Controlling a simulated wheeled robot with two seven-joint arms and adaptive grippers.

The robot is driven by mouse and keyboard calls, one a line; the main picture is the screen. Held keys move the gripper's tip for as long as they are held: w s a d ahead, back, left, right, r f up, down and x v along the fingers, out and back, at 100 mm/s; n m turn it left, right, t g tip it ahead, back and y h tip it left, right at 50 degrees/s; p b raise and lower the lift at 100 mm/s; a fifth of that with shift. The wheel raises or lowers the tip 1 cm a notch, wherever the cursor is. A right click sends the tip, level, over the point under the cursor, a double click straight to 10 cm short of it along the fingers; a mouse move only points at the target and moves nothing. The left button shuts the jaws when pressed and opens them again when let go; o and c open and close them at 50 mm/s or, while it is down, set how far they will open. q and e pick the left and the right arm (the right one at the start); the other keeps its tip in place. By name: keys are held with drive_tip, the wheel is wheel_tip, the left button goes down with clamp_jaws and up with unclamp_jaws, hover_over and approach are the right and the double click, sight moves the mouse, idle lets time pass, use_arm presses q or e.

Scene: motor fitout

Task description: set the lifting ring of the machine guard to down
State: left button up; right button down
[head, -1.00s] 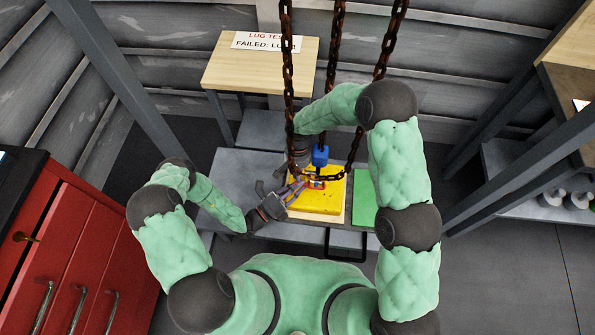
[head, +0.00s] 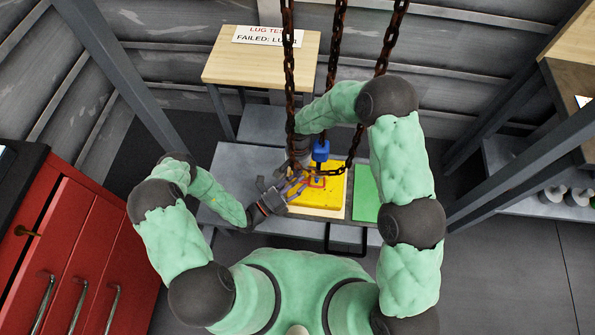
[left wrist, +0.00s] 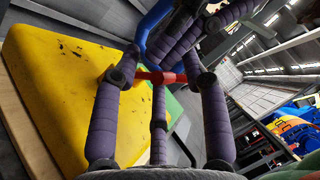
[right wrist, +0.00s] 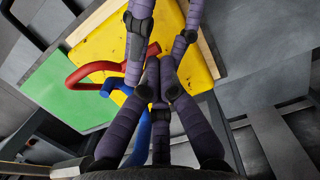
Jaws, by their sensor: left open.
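The yellow machine guard (head: 325,199) lies on a low bench, its scuffed face also large in the left wrist view (left wrist: 62,75). Its red lifting ring (right wrist: 92,72) is a loop beside a blue hook (right wrist: 139,140). In the left wrist view the ring (left wrist: 160,77) shows as a red bar between the fingertips. My left gripper (head: 296,184) is open, its fingers around or beside the ring; contact cannot be told. My right gripper (right wrist: 155,85) has its fingertips close together beside the blue hook; whether it grips it is unclear. The ring's exact tilt is hard to tell.
Rusty chains (head: 332,60) hang over the guard, one looping low by the hook. A green panel (head: 364,190) lies right of the guard. A wooden-topped table (head: 255,65) with a sign stands behind. Red drawers (head: 75,250) are at left. The bench's left part is clear.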

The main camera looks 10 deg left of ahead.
use_arm(q)
drive_tip(key=shift+a, duration=0.1)
drive_tip(key=v, duration=1.2)
drive_tip(key=s+d+f+m+g+y, duration=0.15)
drive_tip(key=s+d+m+g, duration=0.25)
drive_tip(key=s+m+g, duration=0.45)
drive_tip(key=s+d+f+m+g+y, duration=0.15)
drive_tip(key=s+d+m+g, duration=0.35)
drive_tip(key=m+g, duration=0.7)
drive_tip(key=w+a+r+m+t+y, duration=0.1)
drive_tip(key=w+a+m+t+y, duration=0.1)
drive_tip(key=m, duration=0.7)
drive_tip(key=w+a+r+m+t+y, duration=0.2)
drive_tip(key=w+m+t+y, duration=0.3)
drive_tip(key=m, duration=0.5)
drive_tip(key=shift+r+y, duration=0.3)
drive_tip(key=shift+y, duration=0.2)
use_arm(e)
wheel_tip(320, 180, up, 12)
drive_tip(key=w, duration=0.1)
drive_tip(key=shift+w, duration=0.4)
